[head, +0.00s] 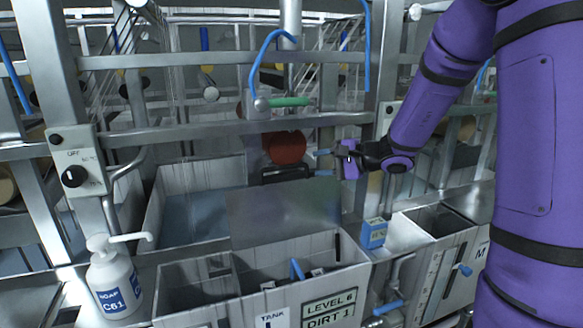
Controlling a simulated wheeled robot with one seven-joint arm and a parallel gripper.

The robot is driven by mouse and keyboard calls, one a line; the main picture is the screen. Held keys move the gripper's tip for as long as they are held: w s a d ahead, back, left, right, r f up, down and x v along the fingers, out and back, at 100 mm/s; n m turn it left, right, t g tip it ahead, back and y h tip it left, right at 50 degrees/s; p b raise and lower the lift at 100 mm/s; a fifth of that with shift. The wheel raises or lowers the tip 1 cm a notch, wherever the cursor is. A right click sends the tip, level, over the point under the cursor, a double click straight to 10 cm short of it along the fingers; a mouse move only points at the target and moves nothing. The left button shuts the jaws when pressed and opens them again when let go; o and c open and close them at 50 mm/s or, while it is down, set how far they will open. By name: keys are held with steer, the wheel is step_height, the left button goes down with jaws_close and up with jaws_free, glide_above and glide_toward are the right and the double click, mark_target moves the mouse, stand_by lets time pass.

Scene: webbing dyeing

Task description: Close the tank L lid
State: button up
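The tank L (262,290) stands at the bottom middle, with a "TANK L" label on its front and an open top. A flat grey metal lid (285,214) stands raised, apparently tilted back, at the rear of the tank's opening. My gripper (346,170) is at the end of the purple arm, just right of and above the lid's upper right corner in the picture. It is seen from the side, so its finger gap is hidden, and I cannot tell whether it touches the lid.
A white pump bottle marked C61 (114,282) stands at the left. An open tank (433,222) lies at the right, near pipes and a blue-handled valve (388,307). Metal frame bars cross behind.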

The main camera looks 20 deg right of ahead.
mark_target(290, 167)
steer(key=x, duration=0.9)
jaws_close()
